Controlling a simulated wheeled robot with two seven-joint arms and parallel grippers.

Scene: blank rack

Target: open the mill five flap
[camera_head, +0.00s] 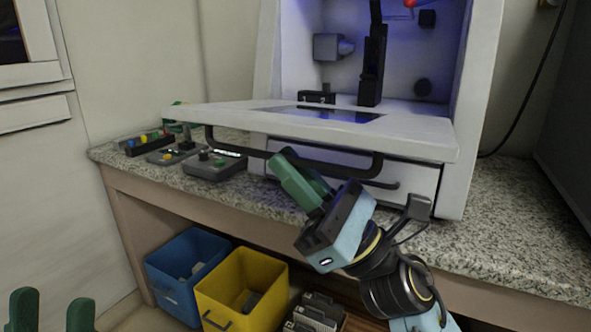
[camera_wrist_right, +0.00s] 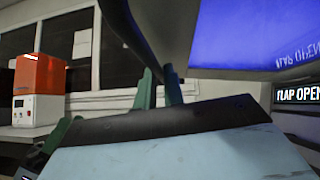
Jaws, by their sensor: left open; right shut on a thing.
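The mill (camera_head: 481,80) is a white cabinet on the counter with a blue-lit interior. Its white flap (camera_head: 420,132), with a dark window, is folded down and out, lying about level in front of the opening. A dark bar handle (camera_head: 235,149) hangs under its front edge. My right gripper (camera_head: 284,162) is shut on the handle, with its green fingers tilted up at the bar. In the right wrist view, the gripper's fingers (camera_wrist_right: 158,85) show beside the grey flap, and a screen (camera_wrist_right: 297,95) reads "FLAP OPEN". My left gripper (camera_head: 52,312) is open and empty at lower left.
A drawer with a dark handle (camera_head: 379,184) sits below the flap. Small control boxes (camera_head: 214,165) stand on the speckled counter (camera_head: 490,240) at left. Blue (camera_head: 171,290) and yellow (camera_head: 212,288) bins stand below. An orange and white machine (camera_wrist_right: 38,90) shows in the wrist view.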

